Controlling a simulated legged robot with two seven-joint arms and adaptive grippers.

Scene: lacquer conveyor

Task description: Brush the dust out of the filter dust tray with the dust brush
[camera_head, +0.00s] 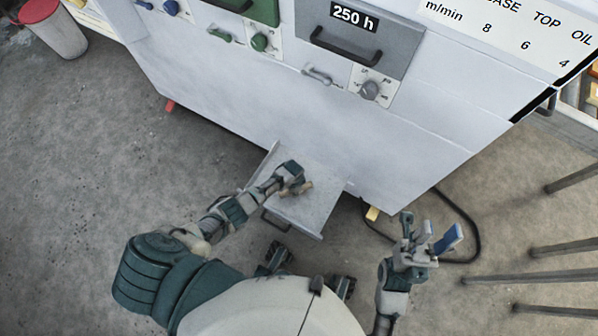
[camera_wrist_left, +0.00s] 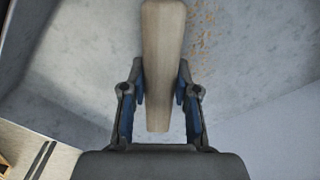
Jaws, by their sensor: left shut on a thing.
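The filter dust tray (camera_head: 322,190) is pulled out at the foot of the white machine, a shallow grey metal tray with a dark handle on its front. My left gripper (camera_head: 295,185) is over the tray, shut on the dust brush (camera_head: 305,187). In the left wrist view the brush's pale wooden handle (camera_wrist_left: 160,65) lies between the two fingers (camera_wrist_left: 160,98); its bristles are out of view. Brown dust specks (camera_wrist_left: 205,40) lie on the tray floor right of the handle. My right gripper (camera_head: 430,240) is open and empty, to the right of the tray.
The white machine (camera_head: 220,85) with drawers and knobs stands behind the tray. A black cable (camera_head: 478,235) loops on the floor at right, near metal legs (camera_head: 540,275). A bin (camera_head: 55,30) stands at far left. The concrete floor at left is clear.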

